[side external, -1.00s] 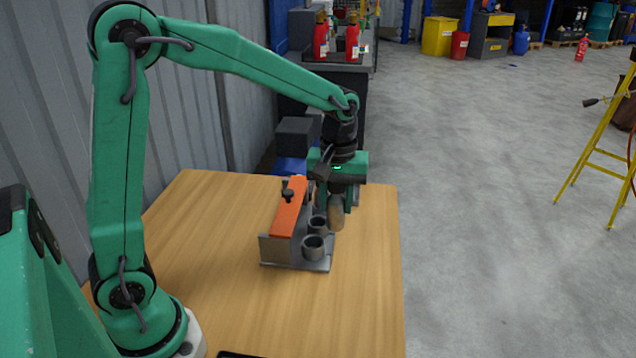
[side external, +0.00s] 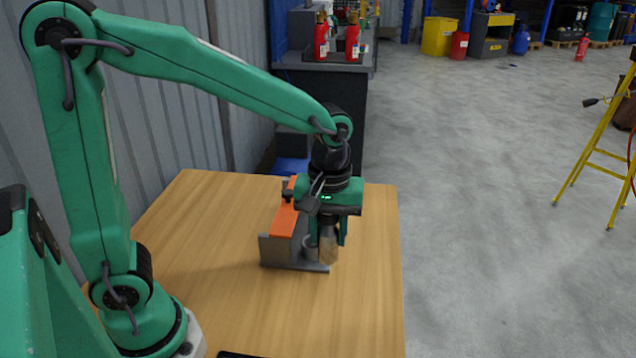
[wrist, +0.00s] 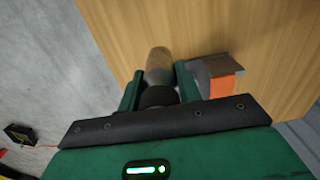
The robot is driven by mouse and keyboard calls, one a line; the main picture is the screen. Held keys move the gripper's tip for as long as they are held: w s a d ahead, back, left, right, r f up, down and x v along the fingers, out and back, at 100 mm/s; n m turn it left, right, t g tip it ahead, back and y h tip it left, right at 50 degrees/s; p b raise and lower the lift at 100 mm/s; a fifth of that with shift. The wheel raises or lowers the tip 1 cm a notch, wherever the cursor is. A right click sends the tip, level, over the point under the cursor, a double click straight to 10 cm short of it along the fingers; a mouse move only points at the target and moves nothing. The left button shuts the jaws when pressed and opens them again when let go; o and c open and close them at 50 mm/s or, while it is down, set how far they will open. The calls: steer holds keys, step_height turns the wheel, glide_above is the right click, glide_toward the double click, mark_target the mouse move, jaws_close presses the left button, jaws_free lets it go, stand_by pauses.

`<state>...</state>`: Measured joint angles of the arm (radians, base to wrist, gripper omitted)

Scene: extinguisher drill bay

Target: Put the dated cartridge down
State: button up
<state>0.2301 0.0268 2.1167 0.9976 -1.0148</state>
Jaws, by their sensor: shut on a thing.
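My gripper (side external: 327,238) is shut on a pale tan-grey cylinder, the cartridge (side external: 329,249), which hangs close to upright below the fingers. In the wrist view the cartridge (wrist: 158,64) sticks out between my two green fingers; no date can be read on it. A grey rack (side external: 278,252) with an orange top (side external: 284,222) stands on the table just left of my gripper. The cartridge's lower end is over or beside the rack's right edge; I cannot tell whether it touches. My gripper hides most of the rack's cups. The rack's orange part (wrist: 224,87) also shows in the wrist view.
The wooden table (side external: 215,290) is clear in front of and to the right of the rack. A corrugated wall (side external: 170,120) runs along the left. Red extinguishers (side external: 353,42) stand on a far bench. A yellow ladder (side external: 600,150) stands on the floor at right.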

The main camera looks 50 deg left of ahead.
steer(key=s+d+f, duration=0.1)
steer(key=s+d, duration=0.3)
steer(key=s, duration=0.7)
steer(key=shift+d+f, duration=0.15)
steer(key=shift+d, duration=0.05)
steer(key=w+a+f, duration=0.7)
steer(key=a, duration=0.2)
steer(key=shift+a, duration=0.2)
steer(key=shift+f, duration=0.15)
steer(key=shift+f, duration=1.9)
steer(key=shift+f, duration=0.1)
steer(key=o, duration=1.2)
